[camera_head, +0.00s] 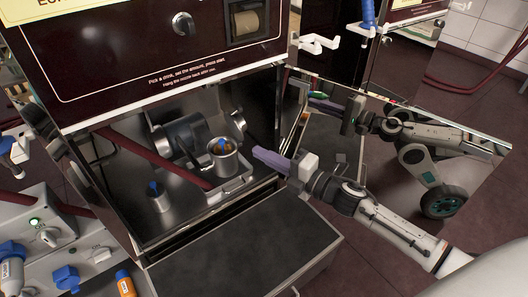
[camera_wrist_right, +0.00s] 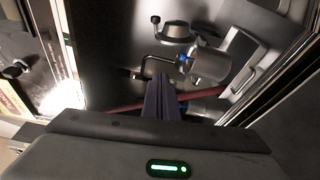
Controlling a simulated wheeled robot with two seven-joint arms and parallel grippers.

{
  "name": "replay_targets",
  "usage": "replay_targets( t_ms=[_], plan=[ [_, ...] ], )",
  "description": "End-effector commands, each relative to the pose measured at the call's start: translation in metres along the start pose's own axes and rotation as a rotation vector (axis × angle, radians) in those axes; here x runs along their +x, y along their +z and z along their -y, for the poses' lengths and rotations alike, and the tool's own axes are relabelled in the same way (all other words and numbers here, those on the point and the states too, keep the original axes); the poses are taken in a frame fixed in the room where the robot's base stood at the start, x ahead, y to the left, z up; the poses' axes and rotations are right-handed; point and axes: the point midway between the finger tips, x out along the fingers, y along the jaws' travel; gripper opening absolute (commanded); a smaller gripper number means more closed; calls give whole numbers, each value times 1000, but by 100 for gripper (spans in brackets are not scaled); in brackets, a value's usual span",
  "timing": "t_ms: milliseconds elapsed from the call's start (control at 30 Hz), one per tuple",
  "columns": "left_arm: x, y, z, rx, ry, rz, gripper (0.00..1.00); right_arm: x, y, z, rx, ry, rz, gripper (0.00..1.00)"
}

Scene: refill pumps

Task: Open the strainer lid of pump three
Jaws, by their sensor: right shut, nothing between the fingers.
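The pump (camera_head: 180,138) sits inside the open lower bay of the dark red cabinet. Its metal strainer pot (camera_head: 222,162) looks open at the top, with something blue and orange inside. A round metal piece, apparently the lid (camera_head: 236,122), stands raised behind the pot; in the right wrist view a round lid-like piece (camera_wrist_right: 174,34) with a dark knob shows beyond the pot (camera_wrist_right: 210,66). My right gripper (camera_head: 268,158) is shut and empty, right of the pot and apart from it; its fingers (camera_wrist_right: 160,98) point into the bay. My left gripper is not in view.
A small blue-topped metal part (camera_head: 158,196) stands on the bay floor. A dark red hose (camera_head: 140,148) crosses the bay. The mirror-like open door (camera_head: 410,140) stands at right and reflects my arm. A dark drawer or step (camera_head: 240,250) juts out below.

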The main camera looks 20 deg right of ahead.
Motion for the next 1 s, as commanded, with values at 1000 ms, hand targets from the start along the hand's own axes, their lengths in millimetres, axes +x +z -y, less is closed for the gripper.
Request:
replay_targets(
  t_ms=[1000],
  plan=[
    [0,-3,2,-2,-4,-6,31,-166,-240,93,1812,-650,653,31]
  ],
)
